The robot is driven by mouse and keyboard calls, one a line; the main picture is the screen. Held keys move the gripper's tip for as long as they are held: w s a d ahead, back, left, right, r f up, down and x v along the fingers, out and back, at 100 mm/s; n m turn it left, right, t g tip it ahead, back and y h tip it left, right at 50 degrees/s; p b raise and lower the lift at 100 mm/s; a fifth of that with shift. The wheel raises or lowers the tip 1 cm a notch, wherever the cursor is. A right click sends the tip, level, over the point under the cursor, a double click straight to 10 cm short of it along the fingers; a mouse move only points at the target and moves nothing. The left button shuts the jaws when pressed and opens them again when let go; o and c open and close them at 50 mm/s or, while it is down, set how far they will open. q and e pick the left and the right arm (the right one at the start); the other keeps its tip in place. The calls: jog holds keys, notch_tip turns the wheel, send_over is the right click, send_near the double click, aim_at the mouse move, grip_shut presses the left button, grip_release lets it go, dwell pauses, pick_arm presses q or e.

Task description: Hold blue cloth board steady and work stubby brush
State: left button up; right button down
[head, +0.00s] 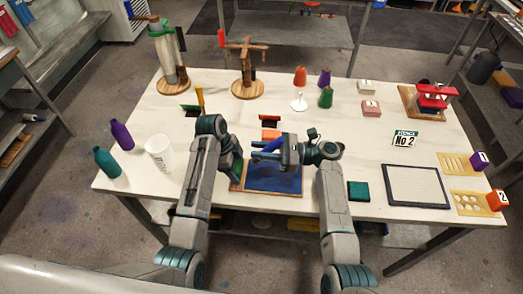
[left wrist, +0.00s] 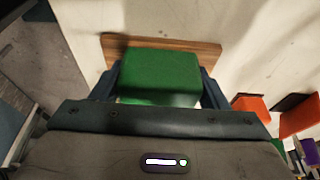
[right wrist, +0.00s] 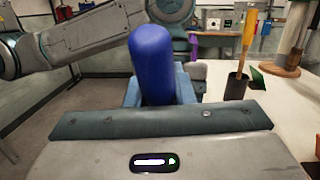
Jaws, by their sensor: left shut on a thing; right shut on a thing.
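The blue cloth board (head: 287,183) lies flat near the table's front edge, a dark blue panel with a wooden rim. A green block (left wrist: 160,75) stands on its wooden edge (left wrist: 195,46) in the left wrist view. My left gripper (head: 238,171) is shut on this block at the board's left side. My right gripper (head: 277,151) is shut on the blue handle of the stubby brush (head: 262,155), over the board's back part. The handle also fills the middle of the right wrist view (right wrist: 153,60). The brush's bristles are hidden, so I cannot tell whether they touch the cloth.
A white cup (head: 158,153) and teal (head: 106,163) and purple (head: 121,136) bottles stand at left. An orange block (head: 270,135) is behind the board. A teal pad (head: 358,191) and a dark-framed white panel (head: 415,186) lie at right. Wooden stands (head: 248,88) are at the back.

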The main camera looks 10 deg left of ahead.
jog(key=shift+f, duration=3.35)
jog(key=shift+d+f, duration=0.4)
jog(key=shift+f, duration=0.3)
jog(key=shift+d, duration=5.25)
jog(key=shift+w+r, duration=0.1)
jog(key=shift+w, duration=0.3)
jog(key=shift+a, duration=5.65)
jog(key=shift+w, duration=0.3)
jog(key=shift+w+d+f, duration=0.15)
jog(key=shift+w+f, duration=0.05)
jog(key=shift+d+r, duration=0.15)
jog(key=shift+d, duration=5.4)
notch_tip(320, 180, up, 8)
